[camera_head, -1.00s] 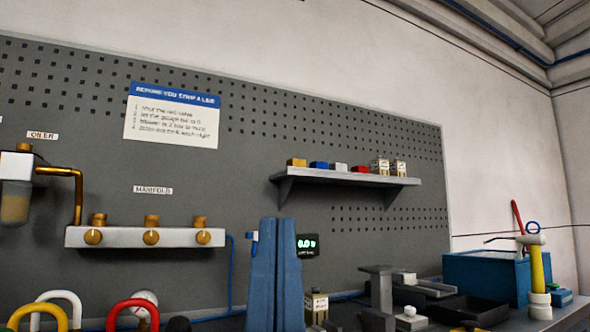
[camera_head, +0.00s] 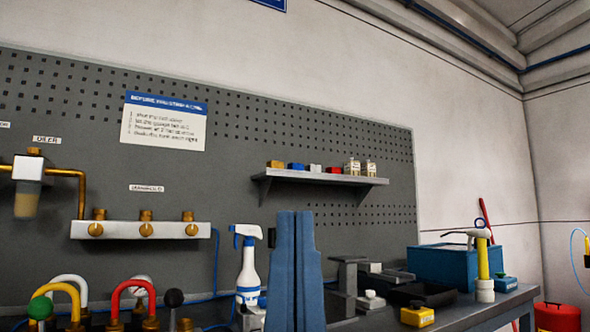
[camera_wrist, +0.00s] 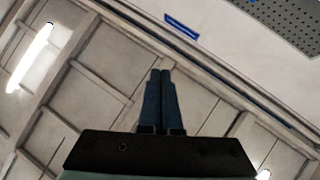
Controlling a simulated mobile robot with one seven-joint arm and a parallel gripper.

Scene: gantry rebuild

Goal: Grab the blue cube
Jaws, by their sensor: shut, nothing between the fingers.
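A small blue cube (camera_head: 296,166) sits on the grey wall shelf (camera_head: 330,178), between a yellow-orange cube (camera_head: 276,164) and a white cube (camera_head: 315,168). A red cube (camera_head: 333,170) is farther right on the same shelf. My gripper (camera_head: 295,214) points upward in the head view, its two blue fingers shut together and empty, in front of the pegboard and below the shelf in the picture. In the wrist view my gripper (camera_wrist: 161,74) is also shut, with only ceiling and upper wall beyond it. The blue cube does not show there.
Two small labelled boxes (camera_head: 352,167) stand at the shelf's right. Free wall lies above the shelf.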

